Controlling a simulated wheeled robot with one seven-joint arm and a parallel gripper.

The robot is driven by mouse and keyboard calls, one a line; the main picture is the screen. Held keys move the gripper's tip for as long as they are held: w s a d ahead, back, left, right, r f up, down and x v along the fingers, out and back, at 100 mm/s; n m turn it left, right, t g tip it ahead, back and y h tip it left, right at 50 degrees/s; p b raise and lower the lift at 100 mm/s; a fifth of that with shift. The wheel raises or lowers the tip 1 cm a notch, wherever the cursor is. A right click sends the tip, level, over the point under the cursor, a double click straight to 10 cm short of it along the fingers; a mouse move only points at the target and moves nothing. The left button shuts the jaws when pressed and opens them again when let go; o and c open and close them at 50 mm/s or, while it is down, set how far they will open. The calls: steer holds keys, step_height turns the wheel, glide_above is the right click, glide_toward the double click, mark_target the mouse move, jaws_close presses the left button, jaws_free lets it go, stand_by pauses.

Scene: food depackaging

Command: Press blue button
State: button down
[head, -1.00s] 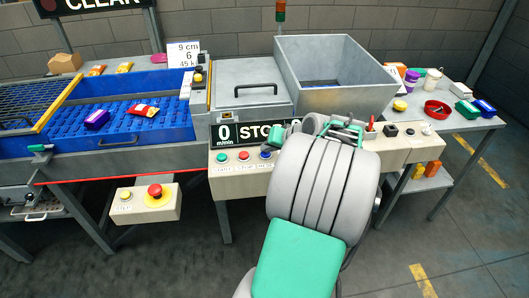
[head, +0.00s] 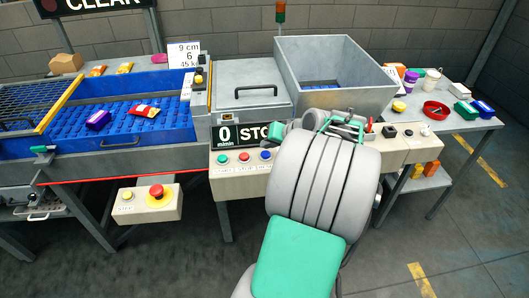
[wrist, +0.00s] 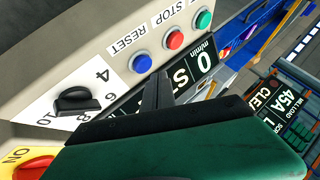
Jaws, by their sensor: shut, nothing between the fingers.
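The blue button (head: 266,155) is on the beige panel front, right of the red and green buttons in the head view. In the wrist view the blue button (wrist: 141,63) is beside the label RESET. My gripper (wrist: 158,88) is shut and empty, its dark fingertips just below the blue button in that picture. I cannot tell the gap in depth, and no contact shows. My own arm hides most of the gripper in the head view.
The red button (wrist: 174,39) and green button (wrist: 203,19) are close by in the same row. A black rotary knob (wrist: 76,101) sits on the other side. A red emergency stop (head: 156,191) is on a lower box. The speed display (head: 238,133) reads 0.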

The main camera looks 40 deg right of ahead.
mark_target(268, 154)
steer(key=shift+r+p, duration=1.5)
steer(key=shift+r, duration=0.85)
steer(key=shift+f, duration=0.1)
steer(key=w+a+r+n+g, duration=0.1)
steer(key=a+n+g, duration=0.3)
steer(key=a, duration=1.5)
steer(key=s+a+n+g, duration=0.1)
steer(key=s+a+n, duration=0.4)
steer(key=s+a, duration=0.5)
steer(key=shift+s+a+f+g, duration=0.15)
steer(key=shift+s+a+g, duration=0.2)
steer(key=shift+a, duration=0.9)
